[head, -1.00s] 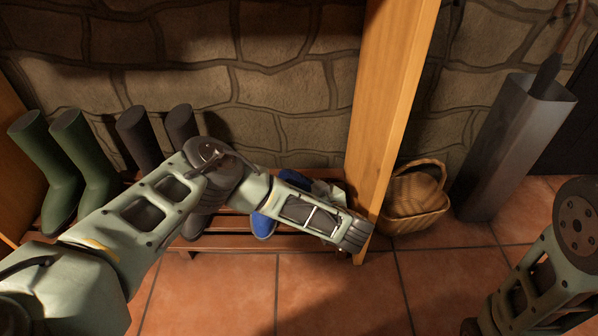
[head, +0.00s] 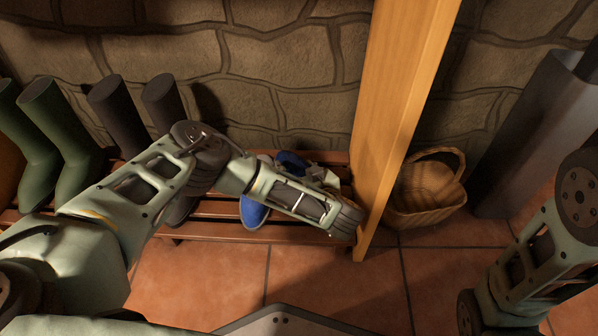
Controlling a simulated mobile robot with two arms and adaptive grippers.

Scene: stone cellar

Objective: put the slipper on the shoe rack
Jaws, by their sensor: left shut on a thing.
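A blue slipper (head: 254,211) lies on the slatted wooden shoe rack (head: 215,232), toe toward me, partly covered by my left forearm. A second blue piece (head: 291,160), apparently another slipper, shows behind the forearm, at my left gripper (head: 316,175). The gripper is low over the right end of the rack, mostly hidden by my own arm. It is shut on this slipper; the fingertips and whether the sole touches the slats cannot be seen. My right arm is at the right edge, with its gripper out of view.
Green boots (head: 62,140) and dark boots (head: 120,115) stand on the rack's left part. A wooden post (head: 405,100) bounds its right end. Beyond it are a wicker basket (head: 428,190) and a grey umbrella stand (head: 520,130). Tiled floor in front is clear.

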